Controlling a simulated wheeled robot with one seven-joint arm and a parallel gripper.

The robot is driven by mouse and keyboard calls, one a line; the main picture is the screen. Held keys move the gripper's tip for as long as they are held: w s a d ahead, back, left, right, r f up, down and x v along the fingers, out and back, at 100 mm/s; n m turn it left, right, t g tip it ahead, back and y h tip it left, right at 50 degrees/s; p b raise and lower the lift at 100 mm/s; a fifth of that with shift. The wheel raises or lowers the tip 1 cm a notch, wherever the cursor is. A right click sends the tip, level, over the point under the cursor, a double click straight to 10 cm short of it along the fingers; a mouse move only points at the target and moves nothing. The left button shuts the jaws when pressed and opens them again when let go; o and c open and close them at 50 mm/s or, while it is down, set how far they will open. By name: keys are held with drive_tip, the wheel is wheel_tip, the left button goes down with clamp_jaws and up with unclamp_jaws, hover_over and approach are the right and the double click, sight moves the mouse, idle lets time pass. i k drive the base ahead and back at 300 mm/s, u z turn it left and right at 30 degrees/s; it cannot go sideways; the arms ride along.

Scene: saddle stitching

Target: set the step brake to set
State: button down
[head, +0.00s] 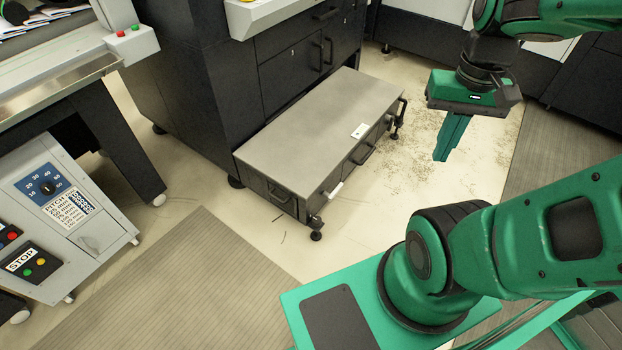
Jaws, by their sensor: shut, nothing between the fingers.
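The step (305,125) is a low dark box with a flat grey top, standing on the floor against the dark machine cabinet. A small lever with a white end (335,190) sticks out at the near part of its front side; I take it as the brake, but its setting is too small to read.
Dark handles (365,154) stand out from the step's front, and black feet (316,235) project at its corners. A grey control cabinet (60,215) stands at the left. Open floor (380,205) with scattered debris lies right of the step. Grey mats (175,290) cover nearby floor.

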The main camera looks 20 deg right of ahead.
sight(336, 192)
drive_tip(key=u, duration=0.1)
drive_tip(key=i, duration=0.9)
drive_tip(key=z, duration=0.3)
